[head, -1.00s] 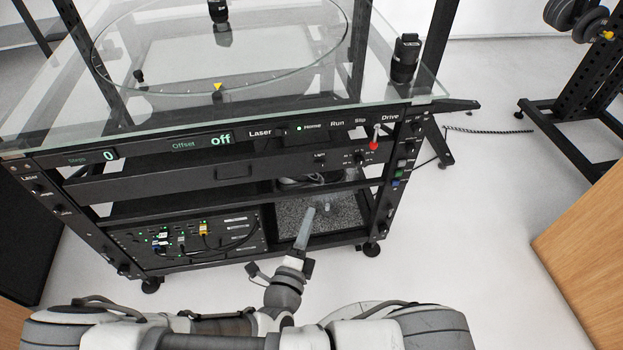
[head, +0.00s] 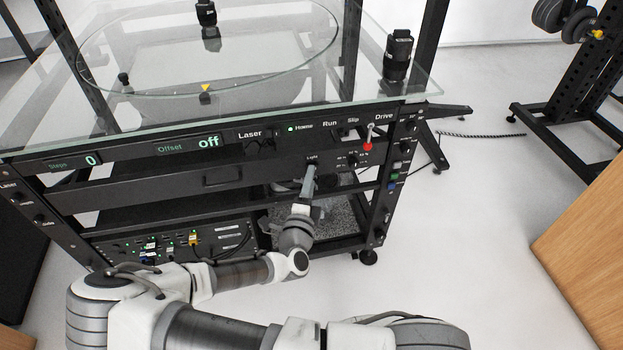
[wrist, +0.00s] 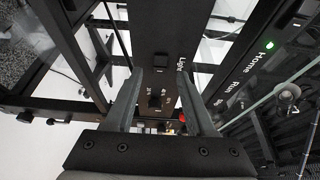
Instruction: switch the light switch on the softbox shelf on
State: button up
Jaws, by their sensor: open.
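The softbox shelf (head: 150,185) is the black panel below the display strip of the turntable rack. Its "Light" label shows just above my gripper (head: 309,170). In the wrist view, the light switch (wrist: 160,60) looks like a small dark block beside that label, between the fingertips of my gripper (wrist: 161,75). I cannot tell its position, and my fingers largely cover it in the head view. My gripper is open and empty, with its fingers pointing at the panel. I cannot tell whether they touch it.
A dial (head: 352,159) with percent marks sits right of the switch. The glass top (head: 120,120) overhangs the panel. Below is a bay with cabled electronics (head: 165,245).

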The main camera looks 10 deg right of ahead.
jog(key=shift+x, duration=1.2)
grip_shut()
